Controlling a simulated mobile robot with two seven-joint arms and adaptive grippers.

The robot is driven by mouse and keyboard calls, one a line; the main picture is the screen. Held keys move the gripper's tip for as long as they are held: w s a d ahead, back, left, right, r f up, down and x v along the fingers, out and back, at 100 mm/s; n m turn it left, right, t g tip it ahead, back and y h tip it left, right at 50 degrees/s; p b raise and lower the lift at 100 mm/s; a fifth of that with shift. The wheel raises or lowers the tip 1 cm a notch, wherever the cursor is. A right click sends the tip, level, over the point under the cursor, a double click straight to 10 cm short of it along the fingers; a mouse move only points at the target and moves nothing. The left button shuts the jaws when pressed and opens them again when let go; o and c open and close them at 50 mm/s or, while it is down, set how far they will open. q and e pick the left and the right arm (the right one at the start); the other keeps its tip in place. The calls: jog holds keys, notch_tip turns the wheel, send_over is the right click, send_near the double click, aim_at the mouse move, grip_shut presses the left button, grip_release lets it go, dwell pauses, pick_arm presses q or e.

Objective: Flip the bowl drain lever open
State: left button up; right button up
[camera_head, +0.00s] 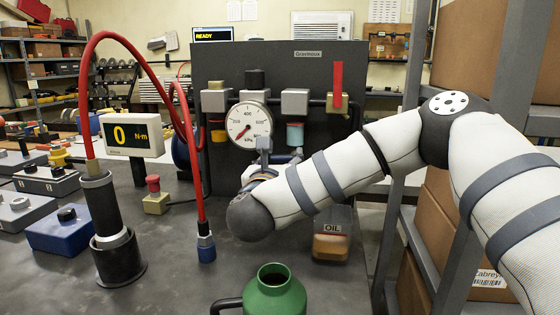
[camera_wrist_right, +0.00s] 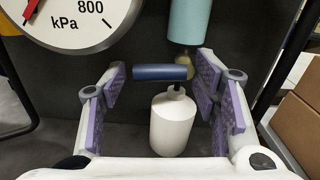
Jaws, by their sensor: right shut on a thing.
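The bowl drain lever (camera_wrist_right: 160,73) is a short dark-blue bar lying level below the teal bowl (camera_wrist_right: 190,20) in the right wrist view. The teal bowl also shows in the head view (camera_head: 295,134), under the grey panel's units. My right gripper (camera_head: 280,158) is at the panel just below this bowl, partly hidden by its own wrist. In the wrist view its purple-padded fingers (camera_wrist_right: 162,80) stand on either side of the lever, shut on it across its length. Small gaps at the ends are hard to judge. My left gripper is not in view.
A white bottle (camera_wrist_right: 175,122) stands below the lever. The pressure gauge (camera_head: 249,123) is left of the bowl, an upright red handle (camera_head: 338,84) right. An oil jar (camera_head: 331,240) and a green container (camera_head: 275,296) are in front. Shelving (camera_head: 400,165) borders my arm.

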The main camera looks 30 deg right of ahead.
aim_at(288, 121)
jog(key=shift+s+d+f+n, duration=0.15)
jog(key=shift+f+n, duration=0.2)
jog(key=shift+n, duration=1.5)
jog(key=shift+s+d+f+n, duration=0.1)
jog(key=shift+f+n, duration=0.2)
jog(key=shift+n, duration=1.5)
jog(key=shift+s+d+f+n, duration=0.15)
jog(key=shift+f+n, duration=0.2)
jog(key=shift+n, duration=1.5)
jog(key=o, duration=1.1)
notch_tip(288, 121, up, 10)
jog(key=shift+w, duration=0.1)
